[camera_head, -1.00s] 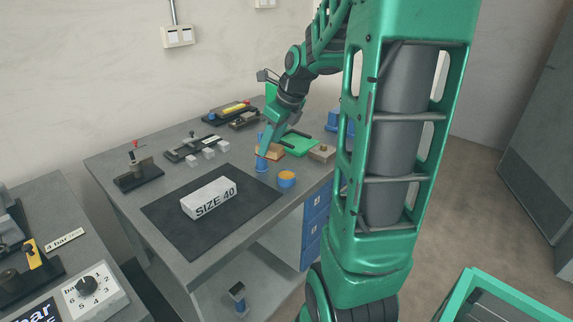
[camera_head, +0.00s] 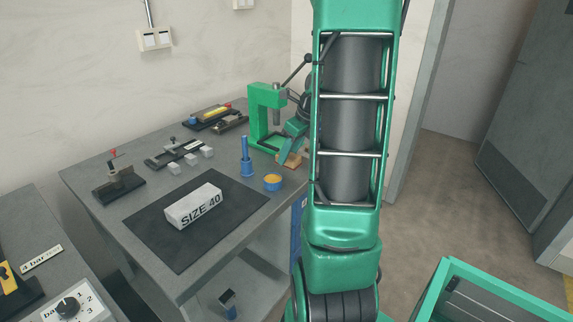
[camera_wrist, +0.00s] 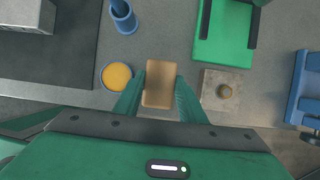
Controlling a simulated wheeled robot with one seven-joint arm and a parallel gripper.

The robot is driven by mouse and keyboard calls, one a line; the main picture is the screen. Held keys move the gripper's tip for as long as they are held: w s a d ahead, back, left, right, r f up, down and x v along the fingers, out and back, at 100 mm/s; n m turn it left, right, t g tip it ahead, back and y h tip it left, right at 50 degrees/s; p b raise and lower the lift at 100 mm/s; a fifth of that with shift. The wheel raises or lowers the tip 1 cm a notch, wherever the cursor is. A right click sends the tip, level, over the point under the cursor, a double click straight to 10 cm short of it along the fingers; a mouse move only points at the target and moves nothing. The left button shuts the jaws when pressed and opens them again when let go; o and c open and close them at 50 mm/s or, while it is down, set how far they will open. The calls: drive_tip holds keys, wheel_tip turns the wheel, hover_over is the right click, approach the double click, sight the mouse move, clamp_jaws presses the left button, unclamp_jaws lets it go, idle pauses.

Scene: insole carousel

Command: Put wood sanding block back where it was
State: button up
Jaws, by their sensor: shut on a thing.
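The wood sanding block is a tan, rounded rectangular block (camera_wrist: 160,83), seen between my fingers in the wrist view. My gripper (camera_wrist: 160,92) is shut on it, one finger along each long side. In the head view my gripper (camera_head: 290,154) is beside the green press, and part of the block (camera_head: 290,161) shows below the fingers. The block is to the right of the yellow-topped blue tin (camera_wrist: 117,76). I cannot tell whether it touches the bench or hangs just above it.
A knobbed square block (camera_wrist: 222,91) sits close right of my gripper. The green press (camera_head: 263,120) stands behind. A blue post (camera_head: 246,160) and the tin are to the left. A "SIZE 40" box (camera_head: 193,205) lies on a dark mat (camera_head: 178,252). Blue hardware (camera_wrist: 306,90) is far right.

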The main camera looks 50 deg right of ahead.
sight(289, 163)
wheel_tip(289, 163, down, 4)
drive_tip(key=shift+f, duration=0.1)
idle(0.4)
drive_tip(key=o, duration=1.1)
